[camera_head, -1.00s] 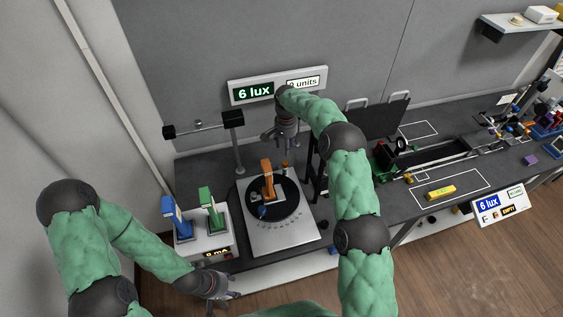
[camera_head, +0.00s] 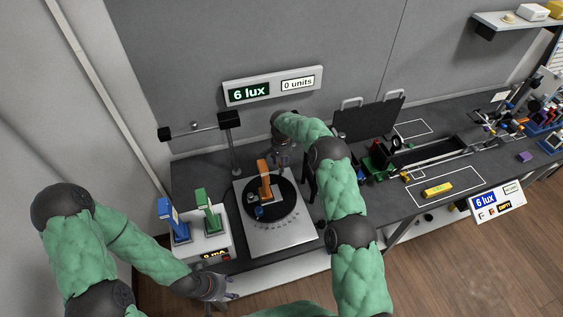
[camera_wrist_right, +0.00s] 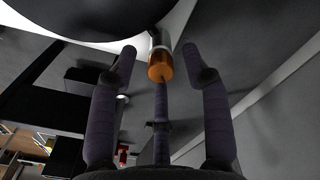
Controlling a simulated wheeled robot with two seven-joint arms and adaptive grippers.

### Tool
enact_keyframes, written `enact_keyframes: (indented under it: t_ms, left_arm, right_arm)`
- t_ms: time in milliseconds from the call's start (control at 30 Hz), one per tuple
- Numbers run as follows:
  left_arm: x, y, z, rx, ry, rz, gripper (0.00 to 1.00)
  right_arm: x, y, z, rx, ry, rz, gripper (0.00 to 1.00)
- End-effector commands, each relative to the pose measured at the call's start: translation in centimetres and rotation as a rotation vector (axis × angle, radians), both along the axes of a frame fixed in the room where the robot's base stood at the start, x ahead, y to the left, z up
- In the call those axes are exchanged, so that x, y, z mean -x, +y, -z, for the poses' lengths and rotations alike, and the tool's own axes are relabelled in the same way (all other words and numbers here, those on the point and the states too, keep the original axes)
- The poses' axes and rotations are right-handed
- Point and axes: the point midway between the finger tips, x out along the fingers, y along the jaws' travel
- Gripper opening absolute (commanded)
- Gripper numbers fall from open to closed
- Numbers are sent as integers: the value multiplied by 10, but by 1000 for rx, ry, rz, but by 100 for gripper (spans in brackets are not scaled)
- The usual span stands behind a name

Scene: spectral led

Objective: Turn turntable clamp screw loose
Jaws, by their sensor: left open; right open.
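The turntable (camera_head: 284,215) is a black disc on a silver base plate (camera_head: 280,240), with an orange upright part (camera_head: 264,180) and a small blue part (camera_head: 258,212) on it. My right gripper (camera_head: 279,168) is at the disc's far right edge. In the right wrist view, an orange knob (camera_wrist_right: 160,69) on a metal stem, apparently the clamp screw, lies between the tips of my open right gripper (camera_wrist_right: 160,54). No clear finger contact shows. The arm and gripper hide the knob in the head view. My left gripper (camera_head: 222,297) is low at the front left, away from the turntable.
A white box (camera_head: 208,240) with blue and green upright pieces stands left of the turntable. A black post (camera_head: 234,150) with a crossbar stands behind it. A wall display (camera_head: 276,87) reads 6 lux and 0 units. A black panel (camera_head: 368,119) stands to the right.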

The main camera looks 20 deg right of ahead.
Motion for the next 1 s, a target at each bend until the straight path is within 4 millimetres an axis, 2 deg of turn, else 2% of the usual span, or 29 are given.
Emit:
enact_keyframes:
  t_ms: [267, 433, 467, 767, 1000]
  left_arm:
    - [0, 0, 0, 0, 0, 0, 50]
    - [0, 0, 0, 0, 0, 0, 50]
    - [0, 0, 0, 0, 0, 0, 50]
    - [0, 0, 3, 0, 0, 0, 50]
    - [0, 0, 16, 0, 0, 0, 50]
  right_arm:
    - [0, 0, 1, 0, -1, 0, 48]
    - [0, 0, 1, 0, -1, 0, 3]
    - [0, 0, 1, 0, -1, 0, 0]
    - [0, 0, 2, 0, 0, -16, 0]
    - [0, 0, 4, 0, 0, -113, 0]
